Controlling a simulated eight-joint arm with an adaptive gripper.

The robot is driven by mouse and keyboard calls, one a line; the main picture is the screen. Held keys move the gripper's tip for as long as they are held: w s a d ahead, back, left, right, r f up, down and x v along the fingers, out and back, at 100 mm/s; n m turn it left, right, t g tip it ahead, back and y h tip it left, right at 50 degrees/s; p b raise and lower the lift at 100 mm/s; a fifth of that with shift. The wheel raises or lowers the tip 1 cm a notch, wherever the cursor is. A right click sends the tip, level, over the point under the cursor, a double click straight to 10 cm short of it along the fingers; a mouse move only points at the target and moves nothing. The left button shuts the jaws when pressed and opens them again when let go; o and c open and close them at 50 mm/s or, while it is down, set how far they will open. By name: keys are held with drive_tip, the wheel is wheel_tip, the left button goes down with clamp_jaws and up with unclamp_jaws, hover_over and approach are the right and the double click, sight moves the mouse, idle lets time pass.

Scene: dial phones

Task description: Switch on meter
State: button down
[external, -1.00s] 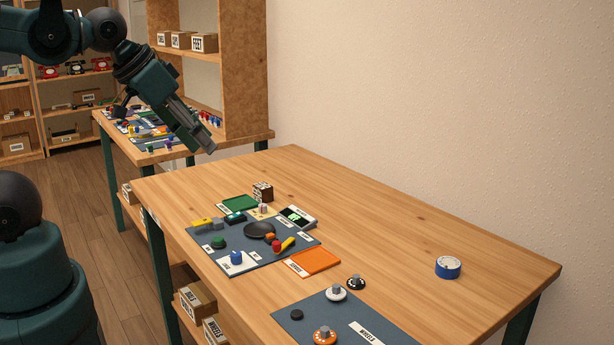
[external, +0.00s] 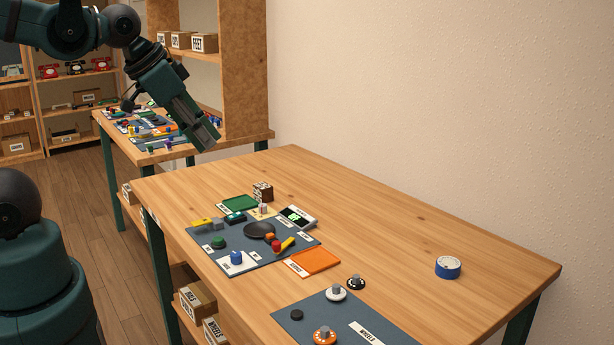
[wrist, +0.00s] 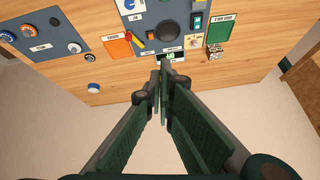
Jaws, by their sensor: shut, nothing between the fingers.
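The meter (external: 297,216), a small light-framed box with a dark face and a lit green display, lies at the back right corner of the grey-blue mat. Its display (wrist: 169,57) also shows in the wrist view, just beyond my fingertips and partly covered by them. A dark green switch block (external: 235,217) sits at the mat's back edge and shows in the wrist view (wrist: 197,20). My gripper (external: 211,146) is shut and empty, tilted downward in the air above the table's far left end, apart from the meter. In the wrist view my fingertips (wrist: 163,72) meet below the display.
The mat holds a black disc (external: 259,230), a blue knob (external: 236,257) and a red-yellow part (external: 283,244). A green tray (external: 240,202), an orange tray (external: 315,261) and a patterned cube (external: 263,191) stand around it. A blue round item (external: 448,267) sits right, amid bare table.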

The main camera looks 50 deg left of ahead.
drive_tip(key=w+a+f+m+g+p, duration=0.1)
drive_tip(key=w+a+f+m, duration=0.1)
drive_tip(key=w+a+m, duration=0.15)
drive_tip(key=m+g+p, duration=0.3)
drive_tip(key=m, duration=1)
hover_over(240, 213)
drive_tip(key=s, duration=0.3)
drive_tip(key=s+x, duration=0.2)
drive_tip(key=x, duration=0.7)
drive_tip(key=shift+s+f, duration=0.15)
drive_tip(key=shift+f+n, duration=0.1)
drive_tip(key=shift+n, duration=0.15)
drive_tip(key=shift+s+b+x, duration=0.2)
drive_tip(key=shift+b+x, duration=1.2)
drive_tip(key=shift+x, duration=5.5)
drive_tip(key=shift+d, duration=0.1)
drive_tip(key=shift+w+f+g, duration=0.1)
drive_tip(key=shift+f+g, duration=0.05)
drive_tip(key=shift+g, duration=0.15)
